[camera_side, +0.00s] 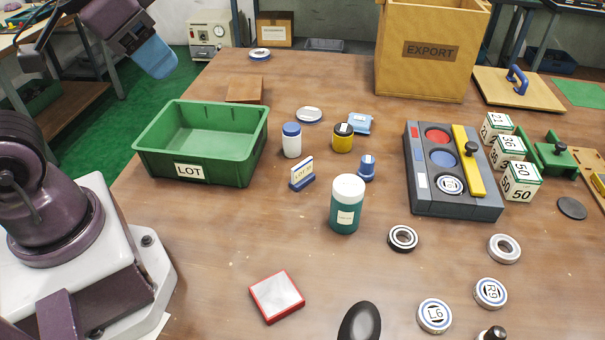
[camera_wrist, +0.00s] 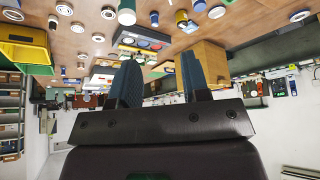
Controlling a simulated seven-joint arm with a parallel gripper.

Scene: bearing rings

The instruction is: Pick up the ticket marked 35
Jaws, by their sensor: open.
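No ticket can be read clearly as 35. A small upright card (camera_side: 302,173) with a blue edge and base stands right of the green LOT bin; its print is too small to read fully. White cubes with green edges stand at the right: an upper one (camera_side: 496,126), a middle one (camera_side: 508,149) that looks like 36, and a lower one (camera_side: 521,182) marked 50. My gripper (camera_side: 153,58) is raised at the upper left, far from the card and cubes. In the wrist view my gripper (camera_wrist: 158,82) has its two blue fingers apart, with nothing between them.
The green bin (camera_side: 182,172) stands at the left. A grey tray (camera_side: 455,205) and EXPORT box (camera_side: 430,75) stand farther right. Front-left tabletop is mostly clear.

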